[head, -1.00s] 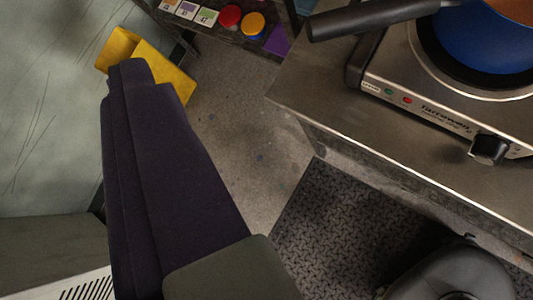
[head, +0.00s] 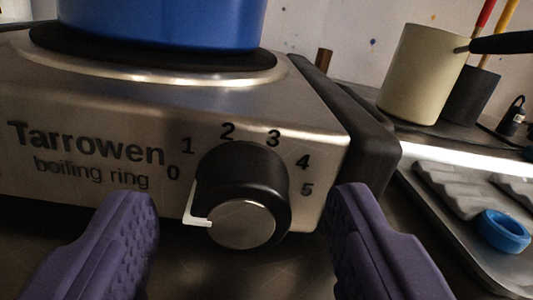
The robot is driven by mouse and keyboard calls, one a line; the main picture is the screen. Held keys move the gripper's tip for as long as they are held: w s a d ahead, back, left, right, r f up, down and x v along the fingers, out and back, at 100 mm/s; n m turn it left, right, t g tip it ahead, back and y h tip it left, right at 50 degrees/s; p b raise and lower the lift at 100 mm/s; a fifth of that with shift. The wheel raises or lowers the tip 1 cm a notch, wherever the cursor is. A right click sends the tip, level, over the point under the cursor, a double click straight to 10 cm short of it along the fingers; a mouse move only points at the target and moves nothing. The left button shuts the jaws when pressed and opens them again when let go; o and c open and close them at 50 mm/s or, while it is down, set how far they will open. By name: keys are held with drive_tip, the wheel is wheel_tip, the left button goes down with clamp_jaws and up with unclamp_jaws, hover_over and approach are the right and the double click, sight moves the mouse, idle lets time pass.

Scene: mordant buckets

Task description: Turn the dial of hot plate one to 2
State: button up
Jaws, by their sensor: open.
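The hot plate (head: 320,120) is a steel boiling ring lettered "Tarrowen", close in front of me in the head view. Its black dial (head: 270,175) with a silver face sits on the front panel, under printed numbers 0 to 5. The white pointer (head: 196,222) is on the dial's left side, nearest the 0. My gripper (head: 243,203) is open, with one purple finger on each side of the dial. Gaps show between the fingers and the dial, and nothing is held. Whether this is hot plate one cannot be read here.
A blue pot (head: 165,22) stands on the ring above the dial. To the right are a cream pot (head: 420,75) with a dark handle, a dark cup (head: 468,95) and a metal tray (head: 425,205) with a blue ring (head: 505,232). Dark counter lies below the dial.

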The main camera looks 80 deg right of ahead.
drive_tip(key=shift+w+d, duration=0.2)
drive_tip(key=shift+d, duration=0.35)
drive_tip(key=c, duration=1)
drive_tip(key=shift+c, duration=0.2)
drive_tip(key=m+b, duration=0.1)
drive_tip(key=m, duration=0.2)
drive_tip(key=shift+f+m+b, duration=0.1)
drive_tip(key=shift+m+b, duration=0.2)
drive_tip(key=shift+b, duration=0.05)
drive_tip(key=m+b, duration=0.2)
drive_tip(key=m, duration=0.1)
drive_tip(key=shift+s+m, duration=0.1)
drive_tip(key=shift+m, duration=0.2)
drive_tip(key=m+b, duration=0.2)
drive_tip(key=m, duration=0.2)
drive_tip(key=shift+f, duration=0.1)
drive_tip(key=shift+m+b, duration=1.05)
drive_tip(key=shift+m, duration=0.35)
